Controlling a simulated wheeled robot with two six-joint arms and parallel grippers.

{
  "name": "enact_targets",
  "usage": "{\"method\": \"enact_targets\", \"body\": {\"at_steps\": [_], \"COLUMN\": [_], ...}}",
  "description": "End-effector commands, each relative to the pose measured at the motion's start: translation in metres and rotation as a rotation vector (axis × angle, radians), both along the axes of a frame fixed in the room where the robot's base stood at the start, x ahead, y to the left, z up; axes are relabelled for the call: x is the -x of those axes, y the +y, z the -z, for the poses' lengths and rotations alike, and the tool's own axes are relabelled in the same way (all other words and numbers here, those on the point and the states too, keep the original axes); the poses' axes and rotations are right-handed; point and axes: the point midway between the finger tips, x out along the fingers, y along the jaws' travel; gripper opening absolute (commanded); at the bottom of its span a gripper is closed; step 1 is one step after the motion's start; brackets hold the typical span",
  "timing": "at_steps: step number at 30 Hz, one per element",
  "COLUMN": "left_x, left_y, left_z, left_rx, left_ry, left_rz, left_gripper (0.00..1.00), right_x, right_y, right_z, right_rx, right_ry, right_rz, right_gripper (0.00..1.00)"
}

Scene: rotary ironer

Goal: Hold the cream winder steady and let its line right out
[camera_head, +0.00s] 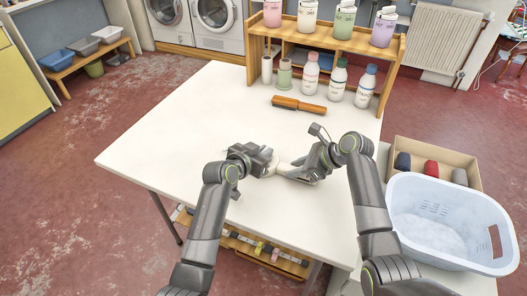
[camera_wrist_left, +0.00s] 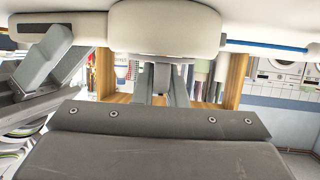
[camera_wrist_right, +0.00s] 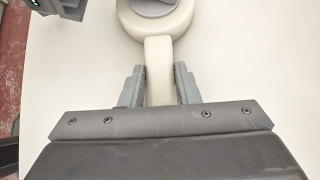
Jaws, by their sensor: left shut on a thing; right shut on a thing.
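The cream winder (camera_head: 284,169) is at the middle of the white table, with a round drum and a straight handle. In the right wrist view its drum (camera_wrist_right: 182,22) has a grey centre. My right gripper (camera_head: 312,176) is shut on the handle (camera_wrist_right: 158,75), with a finger on each side. My left gripper (camera_head: 266,165) is at the drum's far left side. In the left wrist view the drum (camera_wrist_left: 164,28) is just beyond its fingers, which are shut on a small grey part (camera_wrist_left: 162,78). Its exact nature is unclear. I cannot make out any drawn-out line.
An orange-brown tool (camera_head: 299,105) lies near a wooden shelf (camera_head: 337,40) with several bottles at the table's back. A pale blue basket (camera_head: 497,250) and an open box (camera_head: 442,151) stand to the right. The table's left half is clear.

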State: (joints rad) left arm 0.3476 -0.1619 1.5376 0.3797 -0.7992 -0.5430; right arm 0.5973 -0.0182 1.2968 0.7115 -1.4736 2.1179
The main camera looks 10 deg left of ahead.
Motion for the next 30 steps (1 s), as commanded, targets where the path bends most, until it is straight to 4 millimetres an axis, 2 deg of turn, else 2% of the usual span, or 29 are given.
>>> {"method": "enact_targets", "body": {"at_steps": [7, 20, 21, 26, 30], "left_x": [0.001, 0.0009, 0.0009, 0.0007, 0.0005], "left_y": [-0.0003, -0.0002, -0.0002, -0.0002, -0.0001], "left_z": [0.0018, 0.0015, 0.0015, 0.001, 0.0005], "left_rx": [0.0, 0.0, 0.001, 0.001, 0.001], "left_ry": [0.003, 0.004, 0.004, 0.003, 0.0], "left_rz": [-0.061, -0.071, -0.07, -0.071, -0.071], "left_gripper": [0.0, 0.0, 0.13, 0.34, 0.34], "right_x": [-0.0005, -0.0006, -0.0006, -0.0005, -0.0003], "right_y": [0.0007, 0.0008, 0.0008, 0.0008, 0.0006], "right_z": [-0.0011, -0.0013, -0.0013, -0.0012, -0.001], "right_rx": [-0.002, -0.002, -0.002, -0.002, -0.001], "right_ry": [-0.002, -0.002, -0.002, -0.002, -0.002], "right_rz": [0.0, 0.0, 0.0, 0.0, 0.0], "right_gripper": [0.01, 0.01, 0.01, 0.01, 0.01]}}
